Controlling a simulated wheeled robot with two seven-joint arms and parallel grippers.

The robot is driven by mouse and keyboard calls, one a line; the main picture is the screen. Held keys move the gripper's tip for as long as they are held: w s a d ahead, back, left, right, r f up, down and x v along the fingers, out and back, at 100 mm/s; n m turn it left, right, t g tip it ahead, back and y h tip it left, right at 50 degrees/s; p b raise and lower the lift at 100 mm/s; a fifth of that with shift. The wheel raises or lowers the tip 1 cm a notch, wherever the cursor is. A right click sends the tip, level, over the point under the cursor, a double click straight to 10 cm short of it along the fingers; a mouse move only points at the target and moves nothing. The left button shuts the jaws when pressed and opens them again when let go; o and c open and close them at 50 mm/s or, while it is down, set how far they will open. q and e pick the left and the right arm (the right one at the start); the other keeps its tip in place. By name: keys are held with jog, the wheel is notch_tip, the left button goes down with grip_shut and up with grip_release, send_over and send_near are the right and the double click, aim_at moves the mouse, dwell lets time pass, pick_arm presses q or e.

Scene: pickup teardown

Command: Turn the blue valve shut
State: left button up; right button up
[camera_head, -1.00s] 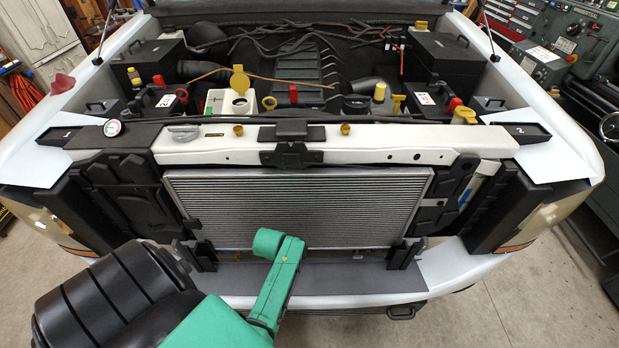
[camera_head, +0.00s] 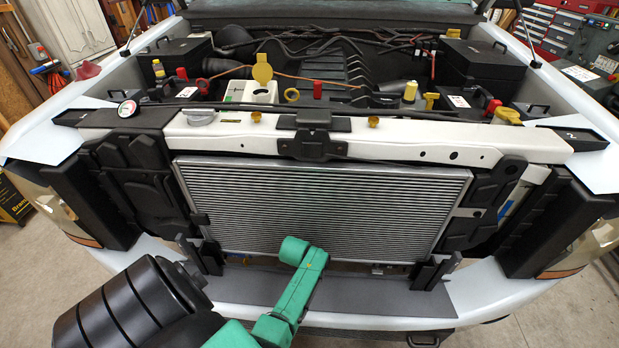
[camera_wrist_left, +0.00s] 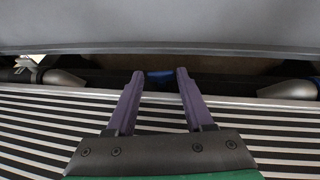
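A small blue piece (camera_wrist_left: 160,77), likely the blue valve, shows in the left wrist view in the dark gap beyond the radiator's edge. It lies between the tips of my left gripper (camera_wrist_left: 160,72) in the picture; its distance from them is hard to tell. The two purple fingers are apart with nothing held. In the head view my green left arm reaches in front of the silver radiator (camera_head: 320,205), and its gripper is hidden. I cannot make out the valve there. My right gripper is in neither view.
A grey bumper shelf (camera_head: 370,292) runs below the radiator, between black brackets (camera_head: 433,270). A white crossbar (camera_head: 400,142) spans above it. In the left wrist view, pale pipe ends (camera_wrist_left: 62,78) flank the gap. Another blue bit (camera_wrist_left: 297,90) shows at the right.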

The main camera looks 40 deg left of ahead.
pick_arm(q)
grip_shut()
jog(key=shift+d, duration=0.1)
jog(key=shift+w+d+g+y, duration=0.1)
jog(key=shift+g+y, duration=0.5)
jog(key=shift+y, duration=0.1)
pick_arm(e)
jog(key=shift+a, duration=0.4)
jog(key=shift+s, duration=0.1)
pick_arm(q)
jog(key=o, duration=0.5)
grip_release()
jog(key=shift+o, duration=0.2)
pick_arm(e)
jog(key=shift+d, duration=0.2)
